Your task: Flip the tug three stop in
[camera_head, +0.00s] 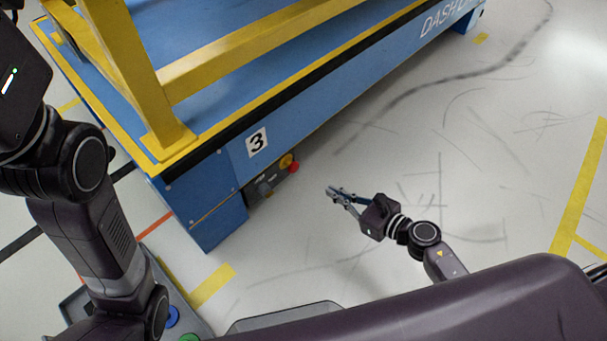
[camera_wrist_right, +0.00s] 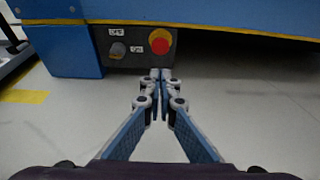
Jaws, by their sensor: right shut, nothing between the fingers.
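The blue tug (camera_head: 215,170) carries a white label with the number 3 (camera_head: 257,142). Low on its side is a dark control panel (camera_head: 268,184) with a red stop button on a yellow base (camera_head: 293,167). In the right wrist view the red button (camera_wrist_right: 160,43) sits at the panel's upper right, with a grey knob (camera_wrist_right: 118,50) to its left. My right gripper (camera_head: 332,190) is shut and empty, apart from the panel and to its right. In the wrist view its fingertips (camera_wrist_right: 161,74) lie just below the red button. My left gripper is out of view.
A yellow frame (camera_head: 165,140) stands on the blue deck, which has a yellow edge. A blue corner leg (camera_wrist_right: 68,50) stands left of the panel. The grey floor (camera_head: 400,140) to the right is clear, with yellow tape (camera_head: 580,190) at far right.

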